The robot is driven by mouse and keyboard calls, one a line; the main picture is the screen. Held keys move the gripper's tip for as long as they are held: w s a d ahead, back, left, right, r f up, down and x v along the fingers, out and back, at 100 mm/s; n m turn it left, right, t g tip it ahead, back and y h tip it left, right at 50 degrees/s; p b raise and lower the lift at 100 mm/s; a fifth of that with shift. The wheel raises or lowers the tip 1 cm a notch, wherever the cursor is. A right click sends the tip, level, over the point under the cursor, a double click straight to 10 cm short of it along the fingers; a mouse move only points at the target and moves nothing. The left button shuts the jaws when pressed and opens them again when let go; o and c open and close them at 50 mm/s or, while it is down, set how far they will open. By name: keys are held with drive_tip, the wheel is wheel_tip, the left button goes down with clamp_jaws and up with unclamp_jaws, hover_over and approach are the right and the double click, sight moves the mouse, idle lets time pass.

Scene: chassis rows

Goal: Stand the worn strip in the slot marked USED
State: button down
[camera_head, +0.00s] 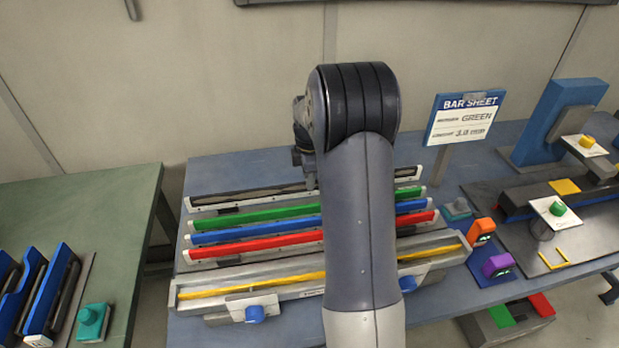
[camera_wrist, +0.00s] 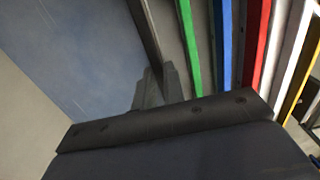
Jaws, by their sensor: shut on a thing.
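My gripper (camera_wrist: 157,88) is shut on a dark bar-like strip (camera_wrist: 145,30) in the wrist view, at the back of the row. In the head view a dark strip (camera_head: 250,197) lies rearmost, behind green (camera_head: 250,216), blue (camera_head: 255,232) and red (camera_head: 255,245) strips. I cannot tell whether the held strip is lifted or whether it is the worn one; my arm hides the middle of the row and the fingertips in the head view. Blue slotted holders (camera_head: 45,290) stand on the left green table. No USED mark is readable.
A yellow strip (camera_head: 255,286) lies in a grey fixture with blue knobs (camera_head: 255,314) at the front. A sign (camera_head: 466,118) reads BAR SHEET, GREEN. A blue press-like machine (camera_head: 560,120) and orange (camera_head: 481,232) and purple (camera_head: 497,264) blocks occupy the right. A floor gap separates the tables.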

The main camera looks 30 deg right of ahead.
drive_tip(key=shift+f+b, duration=0.65)
drive_tip(key=shift+f, duration=0.4)
idle(0.6)
